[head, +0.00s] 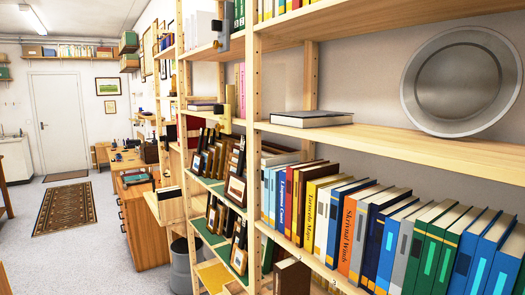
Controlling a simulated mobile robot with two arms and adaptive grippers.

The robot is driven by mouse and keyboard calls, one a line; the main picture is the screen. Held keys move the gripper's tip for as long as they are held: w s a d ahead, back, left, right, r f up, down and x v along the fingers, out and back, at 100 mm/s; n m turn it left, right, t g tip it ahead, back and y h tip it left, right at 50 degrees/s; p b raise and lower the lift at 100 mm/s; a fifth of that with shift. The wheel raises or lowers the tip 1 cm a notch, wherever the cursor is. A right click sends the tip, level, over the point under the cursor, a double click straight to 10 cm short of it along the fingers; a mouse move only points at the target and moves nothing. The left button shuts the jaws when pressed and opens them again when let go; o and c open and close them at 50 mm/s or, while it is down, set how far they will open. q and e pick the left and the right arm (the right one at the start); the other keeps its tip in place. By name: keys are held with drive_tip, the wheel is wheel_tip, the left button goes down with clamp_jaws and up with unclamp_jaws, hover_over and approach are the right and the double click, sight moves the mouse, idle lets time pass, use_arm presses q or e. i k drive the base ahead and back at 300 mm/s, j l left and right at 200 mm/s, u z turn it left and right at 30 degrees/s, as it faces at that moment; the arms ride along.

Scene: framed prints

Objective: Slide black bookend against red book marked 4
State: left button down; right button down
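No book with a readable 4 shows in the head view. A dark red book (304,203) stands upright in the long row on the middle shelf, between other spines; I cannot read a number on it. A dark grey upright piece (222,32) stands at the end of white volumes on the upper left shelf; I cannot tell if it is the black bookend. A small black and yellow item (229,110) sits at the shelf end below it. Neither of my grippers is in view.
A wooden shelf (385,134) holds a large round metal plate (462,82) and a flat book (311,118). Framed prints (236,188) lean on green-lined shelves at left. Open floor with a patterned rug (66,208) lies toward the white door (60,120).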

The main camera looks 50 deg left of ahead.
sight(172, 130)
drive_tip(key=i+j+u, duration=0.1)
drive_tip(key=j, duration=0.35)
drive_tip(key=j+u, duration=0.1)
drive_tip(key=j, duration=0.35)
drive_tip(key=i+j+u, duration=0.15)
drive_tip(key=j, duration=0.25)
